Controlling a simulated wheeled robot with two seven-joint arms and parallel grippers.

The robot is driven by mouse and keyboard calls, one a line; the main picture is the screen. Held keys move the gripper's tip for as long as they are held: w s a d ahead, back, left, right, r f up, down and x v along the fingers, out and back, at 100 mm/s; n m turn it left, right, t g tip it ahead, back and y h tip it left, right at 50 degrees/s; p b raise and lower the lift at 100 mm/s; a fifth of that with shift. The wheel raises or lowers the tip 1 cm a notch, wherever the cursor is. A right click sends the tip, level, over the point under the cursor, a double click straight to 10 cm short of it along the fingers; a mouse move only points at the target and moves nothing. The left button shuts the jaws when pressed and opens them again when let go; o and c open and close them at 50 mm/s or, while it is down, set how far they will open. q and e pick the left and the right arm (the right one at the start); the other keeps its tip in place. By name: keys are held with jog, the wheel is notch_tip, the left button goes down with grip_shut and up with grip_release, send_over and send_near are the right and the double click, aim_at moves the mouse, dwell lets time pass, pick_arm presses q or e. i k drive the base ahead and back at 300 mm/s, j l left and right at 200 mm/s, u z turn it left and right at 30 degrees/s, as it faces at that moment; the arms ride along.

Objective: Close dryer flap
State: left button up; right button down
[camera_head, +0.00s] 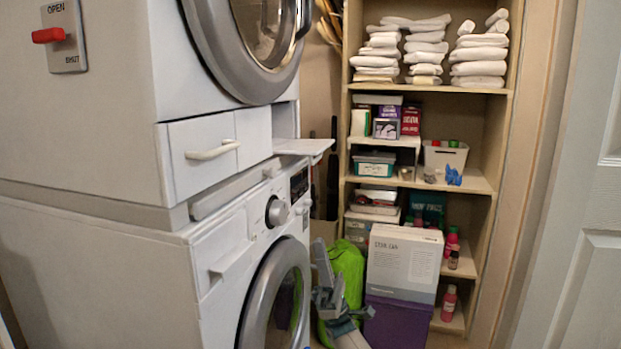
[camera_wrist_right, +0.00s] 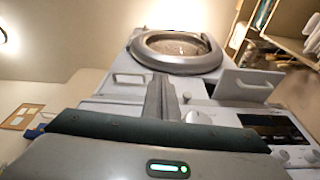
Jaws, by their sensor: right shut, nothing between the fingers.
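The dryer is the upper white machine. Its flap (camera_head: 303,147) is a white panel below the round dryer door (camera_head: 243,40), standing out from the front beside an open recess. In the right wrist view the flap (camera_wrist_right: 247,86) shows right of the fingers, with a handle on it. My right gripper (camera_head: 322,252) is low in front of the machines, below the flap and apart from it. In the right wrist view its fingers (camera_wrist_right: 161,84) are together and empty, pointing toward the dryer front. My left gripper is not in view.
The washer with a round door (camera_head: 273,300) and knob (camera_head: 277,211) stands under the dryer. A drawer with a handle (camera_head: 212,150) is left of the flap. A green bag (camera_head: 347,272), a white box (camera_head: 404,262) and a shelf unit (camera_head: 430,89) stand to the right.

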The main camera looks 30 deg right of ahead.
aim_at(310, 146)
jog(key=i+l, duration=0.8)
